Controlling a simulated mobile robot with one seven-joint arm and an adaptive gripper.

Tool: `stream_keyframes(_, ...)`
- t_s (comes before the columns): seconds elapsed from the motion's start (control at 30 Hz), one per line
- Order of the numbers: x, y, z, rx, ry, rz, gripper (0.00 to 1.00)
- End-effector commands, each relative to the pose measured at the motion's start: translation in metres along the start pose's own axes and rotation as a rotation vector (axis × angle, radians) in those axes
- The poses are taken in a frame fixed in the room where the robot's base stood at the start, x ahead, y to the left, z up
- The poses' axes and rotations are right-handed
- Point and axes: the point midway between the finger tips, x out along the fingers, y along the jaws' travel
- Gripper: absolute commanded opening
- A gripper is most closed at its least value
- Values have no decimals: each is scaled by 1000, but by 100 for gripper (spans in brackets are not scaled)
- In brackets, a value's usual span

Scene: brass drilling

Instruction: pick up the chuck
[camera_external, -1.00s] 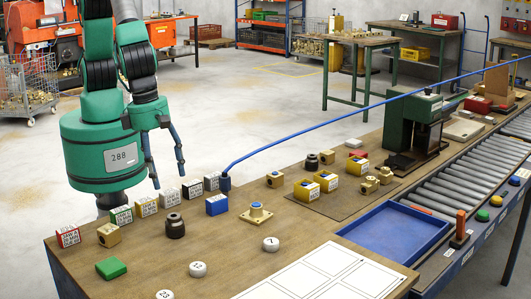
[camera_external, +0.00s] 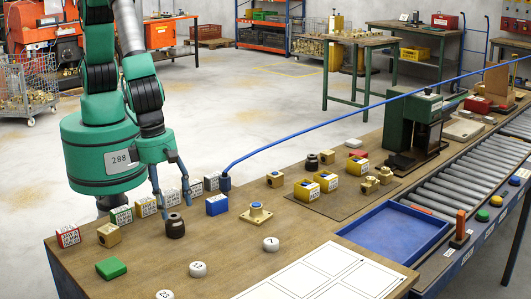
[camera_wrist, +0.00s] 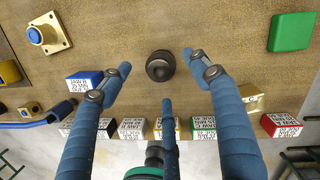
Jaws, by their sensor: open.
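The chuck, a dark, stepped round piece (camera_external: 175,226), stands upright on the wooden bench. In the wrist view the chuck (camera_wrist: 160,66) shows from above, between the blue fingertips. My gripper (camera_external: 174,203) is open and points down close above the chuck. In the wrist view my gripper (camera_wrist: 157,64) has two fingers spread to either side of the chuck and a third finger below it in the picture. Nothing is held.
A row of labelled blocks (camera_external: 146,207) stands close behind the chuck. A blue block (camera_external: 217,205) and a brass flanged part (camera_external: 256,213) are to its right. A green block (camera_external: 111,268) and white numbered discs (camera_external: 198,269) lie in front. A similar dark piece (camera_external: 312,162) stands farther back.

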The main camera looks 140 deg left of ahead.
Motion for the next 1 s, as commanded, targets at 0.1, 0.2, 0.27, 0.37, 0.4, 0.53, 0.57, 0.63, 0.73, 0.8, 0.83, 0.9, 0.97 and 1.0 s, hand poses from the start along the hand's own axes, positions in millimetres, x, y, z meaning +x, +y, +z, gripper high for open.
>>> stream_keyframes(0.1,2,0,0,0,-1,-1,62)
stream_keyframes(0.2,1,0,0,0,-1,-1,62)
stream_keyframes(0.27,1,0,0,0,-1,-1,62)
stream_keyframes(0.37,2,0,0,0,-1,-1,62)
stream_keyframes(0.4,3,0,0,0,-1,-1,62)
stream_keyframes(0.53,11,1,0,0,0,0,62)
stream_keyframes(0.57,14,1,-1,0,0,-1,62)
stream_keyframes(0.63,22,2,-1,0,0,0,62)
stream_keyframes(0.73,34,4,-3,-1,1,1,62)
stream_keyframes(0.8,42,4,-2,-1,0,0,62)
stream_keyframes(0.83,45,4,-2,-1,0,0,62)
stream_keyframes(0.9,50,4,-2,-1,0,0,62)
stream_keyframes(0.97,52,4,-2,-1,0,-1,62)
stream_keyframes(1.0,53,3,-2,-1,0,-1,62)
